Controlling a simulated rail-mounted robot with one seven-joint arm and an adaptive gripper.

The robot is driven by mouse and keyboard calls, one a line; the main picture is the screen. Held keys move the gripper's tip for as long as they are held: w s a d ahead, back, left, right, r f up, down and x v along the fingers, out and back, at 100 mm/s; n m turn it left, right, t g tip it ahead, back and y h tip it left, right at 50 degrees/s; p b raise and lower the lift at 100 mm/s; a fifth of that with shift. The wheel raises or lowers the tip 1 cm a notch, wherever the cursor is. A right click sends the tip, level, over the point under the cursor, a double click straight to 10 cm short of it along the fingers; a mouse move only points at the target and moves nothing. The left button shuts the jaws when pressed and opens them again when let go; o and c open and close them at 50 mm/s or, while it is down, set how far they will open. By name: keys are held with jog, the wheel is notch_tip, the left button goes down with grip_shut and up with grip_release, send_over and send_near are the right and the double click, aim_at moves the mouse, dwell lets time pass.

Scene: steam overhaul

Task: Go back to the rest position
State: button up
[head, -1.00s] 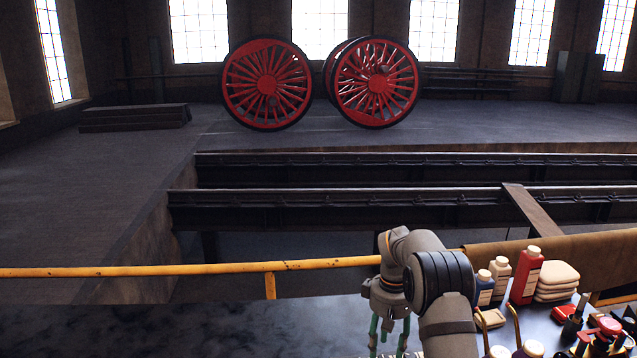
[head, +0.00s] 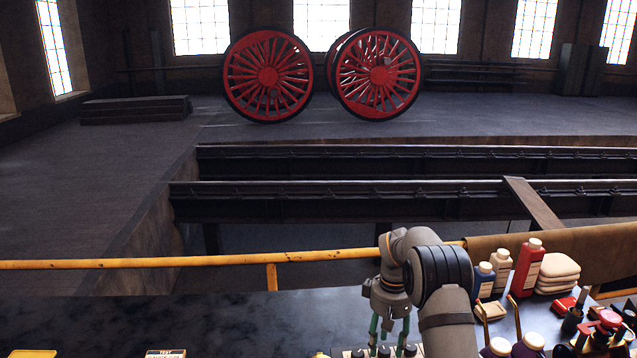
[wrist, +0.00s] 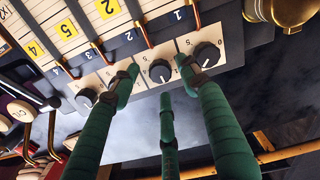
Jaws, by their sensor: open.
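My gripper (head: 391,328) hangs from my arm at the lower middle of the head view, pointing down over the dark bench. In the wrist view the fingers stand in front of a panel (wrist: 115,45) with black knobs and numbered yellow and white labels. Whether any fingertip touches a knob (wrist: 160,70) cannot be told. In the head view only the panel's knobs show at the bottom edge, under my gripper.
Bottles, including a red one (head: 526,268), and a stack of folded cloths (head: 558,273) stand right of my arm. A yellow rail (head: 150,264) runs behind the bench (head: 220,318), whose left part is mostly clear. Red wheels (head: 268,75) stand far back.

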notch_tip(320, 180, up, 10)
notch_tip(320, 180, down, 12)
jog(key=shift+s+r, duration=0.1)
jog(key=shift+r, duration=0.1)
jog(key=shift+f+m, duration=0.15)
jog(key=shift+m, duration=0.25)
jog(key=shift+m+b, duration=0.3)
jog(key=shift+m, duration=0.4)
jog(key=m, duration=0.4)
jog(key=shift+b, duration=0.3)
jog(key=m, duration=1.1)
jog(key=shift+m, duration=0.3)
jog(key=m+p, duration=0.1)
jog(key=m, duration=0.3)
jog(key=shift+m, duration=0.4)
